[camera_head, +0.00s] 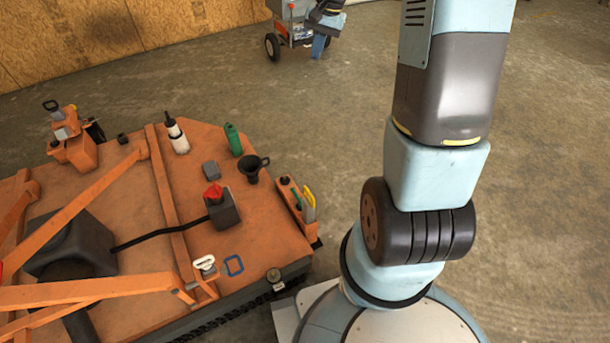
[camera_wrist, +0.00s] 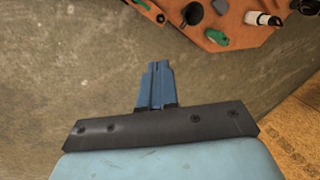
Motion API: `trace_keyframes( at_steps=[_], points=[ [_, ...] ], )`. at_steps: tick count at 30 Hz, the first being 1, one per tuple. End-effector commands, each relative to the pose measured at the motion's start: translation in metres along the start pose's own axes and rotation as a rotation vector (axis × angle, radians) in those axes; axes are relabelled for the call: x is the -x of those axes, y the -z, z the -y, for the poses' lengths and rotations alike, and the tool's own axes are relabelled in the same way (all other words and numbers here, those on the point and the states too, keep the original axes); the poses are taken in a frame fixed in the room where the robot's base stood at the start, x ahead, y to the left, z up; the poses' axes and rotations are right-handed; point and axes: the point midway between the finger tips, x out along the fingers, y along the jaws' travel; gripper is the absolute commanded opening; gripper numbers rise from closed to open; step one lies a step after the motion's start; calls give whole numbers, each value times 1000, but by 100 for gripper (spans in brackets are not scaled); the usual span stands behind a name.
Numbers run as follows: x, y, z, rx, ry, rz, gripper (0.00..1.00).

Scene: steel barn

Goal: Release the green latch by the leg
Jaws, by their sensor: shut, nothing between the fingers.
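A small green latch (camera_head: 296,198) sits on an orange bracket at the right corner of the orange deck (camera_head: 250,222), beside a yellow lever (camera_head: 309,205). In the wrist view the green latch (camera_wrist: 141,4) shows at the top edge, partly cut off. Which part is the leg, I cannot tell. My gripper (camera_head: 318,50) is at the top of the head view, beyond the deck and well apart from the latch. Its blue fingers (camera_wrist: 157,68) are shut and empty in the wrist view, with bare floor behind them.
The floor (camera_head: 345,110) between is clear.

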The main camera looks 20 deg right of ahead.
Motion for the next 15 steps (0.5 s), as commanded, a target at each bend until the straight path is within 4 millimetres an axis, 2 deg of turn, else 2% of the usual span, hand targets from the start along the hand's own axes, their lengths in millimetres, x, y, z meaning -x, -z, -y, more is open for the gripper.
trace_keyframes(
  at_steps=[1,6,15],
  points=[
    [-16,10,-3,-25,2,21,0],
    [-63,40,-11,-107,16,76,0],
    [-155,80,-32,-260,41,175,0]
  ],
)
